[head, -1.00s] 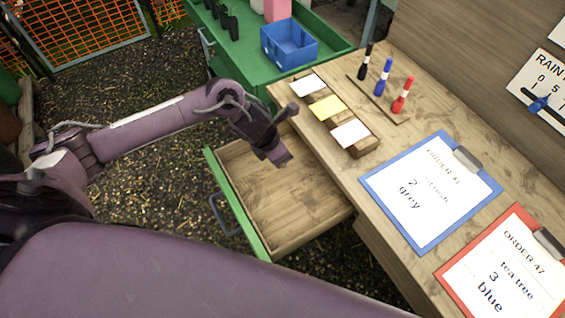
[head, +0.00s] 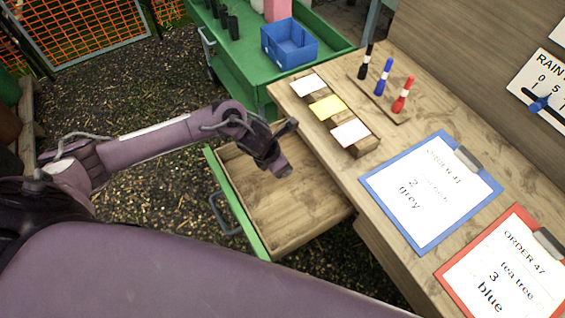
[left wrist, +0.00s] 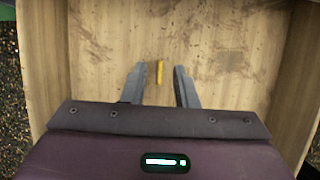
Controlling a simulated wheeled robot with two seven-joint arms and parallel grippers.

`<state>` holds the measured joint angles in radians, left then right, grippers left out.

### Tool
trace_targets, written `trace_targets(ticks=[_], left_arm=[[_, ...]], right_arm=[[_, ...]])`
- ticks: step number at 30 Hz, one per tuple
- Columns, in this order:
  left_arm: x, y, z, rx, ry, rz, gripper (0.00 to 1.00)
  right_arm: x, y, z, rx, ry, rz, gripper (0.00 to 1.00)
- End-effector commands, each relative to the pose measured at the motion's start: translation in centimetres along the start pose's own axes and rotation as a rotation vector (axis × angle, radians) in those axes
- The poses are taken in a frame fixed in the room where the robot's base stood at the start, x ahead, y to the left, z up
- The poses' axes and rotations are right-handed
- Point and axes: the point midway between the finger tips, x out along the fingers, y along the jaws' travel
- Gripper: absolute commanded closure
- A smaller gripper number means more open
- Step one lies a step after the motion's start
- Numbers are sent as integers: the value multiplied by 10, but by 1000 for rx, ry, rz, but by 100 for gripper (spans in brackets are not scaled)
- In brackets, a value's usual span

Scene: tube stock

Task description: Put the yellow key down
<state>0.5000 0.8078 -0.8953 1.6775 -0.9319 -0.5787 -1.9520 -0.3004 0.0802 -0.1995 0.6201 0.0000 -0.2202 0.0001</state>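The yellow key (left wrist: 159,72) shows in the left wrist view as a small narrow yellow piece over the bare wooden floor of the open drawer (left wrist: 225,30). My left gripper (left wrist: 160,70) has its two grey fingers apart, one on each side of the key, with a visible gap on both sides. Whether the key rests on the drawer floor is hard to tell from above. In the head view the left gripper (head: 280,155) is over the drawer (head: 290,215), and the key cannot be made out there. My right gripper is not in view.
The desk beside the drawer holds wooden blocks with white and yellow cards (head: 328,107), several markers (head: 384,77), a blue clipboard (head: 377,185) and a red clipboard (head: 459,267). A blue bin (head: 289,48) stands on the green bench (head: 240,58). The drawer looks otherwise empty.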

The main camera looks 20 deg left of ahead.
Motion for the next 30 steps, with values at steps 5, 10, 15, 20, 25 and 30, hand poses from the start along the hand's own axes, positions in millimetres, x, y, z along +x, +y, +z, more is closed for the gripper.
trace_targets(ticks=[5, 10, 15, 20, 25, 30], left_arm=[[0, 0, 0, 0, 0, 0, 74], [-5, 0, 1, 0, -1, 1, 74], [-32, 2, 1, 3, -2, 4, 74], [-68, 1, 1, 4, -2, 3, 74], [-100, 1, 1, 3, -2, 2, 74], [-118, 0, 1, 1, -1, 0, 74]], right_arm=[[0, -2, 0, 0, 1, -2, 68], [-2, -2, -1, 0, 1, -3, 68], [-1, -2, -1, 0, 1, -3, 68], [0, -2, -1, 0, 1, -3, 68], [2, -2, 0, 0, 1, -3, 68], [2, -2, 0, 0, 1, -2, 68]])
